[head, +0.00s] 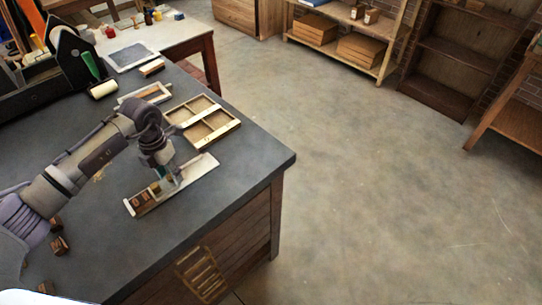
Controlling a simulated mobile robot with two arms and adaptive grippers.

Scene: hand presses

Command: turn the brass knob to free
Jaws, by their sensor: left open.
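My left arm reaches in from the left over the dark bench. My left gripper (168,176) points down, open, over a pale narrow board (203,166) near the bench's front right edge. Small brown wooden blocks (143,199) sit at the near left end of the board. I cannot make out the brass knob for certain. A small yellowish spot shows beside the fingers, and the gripper hides part of the board there. Contact between fingers and anything on the board cannot be told. My right gripper is not in view.
A divided wooden tray (214,129) lies just behind the board. A wooden frame (147,93) and a pale roller (103,89) lie further back. Small wooden blocks (59,245) lie at the near left. The floor (370,190) to the right is clear.

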